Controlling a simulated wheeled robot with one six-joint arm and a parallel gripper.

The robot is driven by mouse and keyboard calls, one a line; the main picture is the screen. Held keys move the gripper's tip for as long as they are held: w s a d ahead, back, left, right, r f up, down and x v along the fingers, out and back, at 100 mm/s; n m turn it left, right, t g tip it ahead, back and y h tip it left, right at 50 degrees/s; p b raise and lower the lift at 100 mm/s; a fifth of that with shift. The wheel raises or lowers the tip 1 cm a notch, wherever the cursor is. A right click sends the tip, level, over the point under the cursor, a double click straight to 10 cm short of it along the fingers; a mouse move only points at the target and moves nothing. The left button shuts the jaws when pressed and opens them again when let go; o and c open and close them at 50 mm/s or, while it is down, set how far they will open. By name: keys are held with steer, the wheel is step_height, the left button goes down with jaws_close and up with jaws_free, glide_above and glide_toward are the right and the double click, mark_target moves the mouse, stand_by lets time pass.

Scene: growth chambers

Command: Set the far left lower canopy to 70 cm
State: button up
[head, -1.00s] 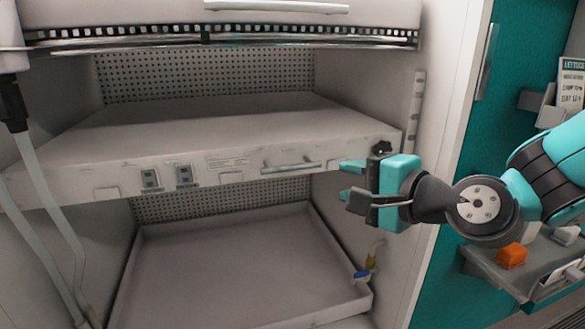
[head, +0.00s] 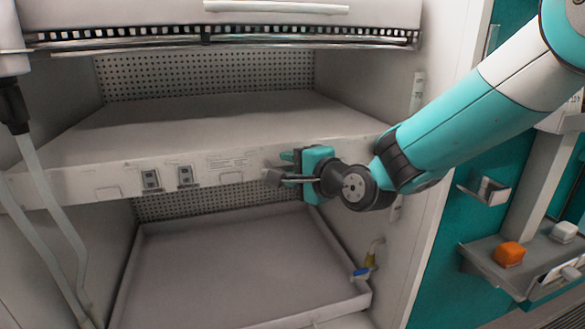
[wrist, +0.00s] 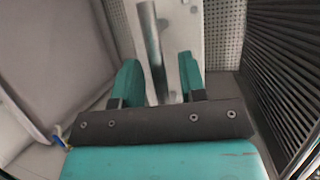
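The lower canopy (head: 120,172) is a white slab with a front face across the chamber; its wide top and two dark switch plates show in the head view. My gripper (head: 279,167) is at the right part of this face, over the handle. In the wrist view the handle (wrist: 150,35) is a grey metal bar that runs between the two teal fingers of my gripper (wrist: 160,80). The fingers are apart, with gaps beside the bar. In the head view my gripper hides most of the handle. No height figure is readable.
A white tray (head: 150,262) lies below the canopy, with a blue and yellow valve (head: 362,271) at its right. A slotted strip (head: 417,92) runs up the right wall. Hoses (head: 45,190) hang at left.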

jaws_close()
step_height(320, 180, up, 16)
steer(key=p, duration=1.1)
steer(key=shift+f+p, duration=0.15)
steer(key=shift+p, duration=0.15)
jaws_free()
steer(key=shift+s+d, duration=0.1)
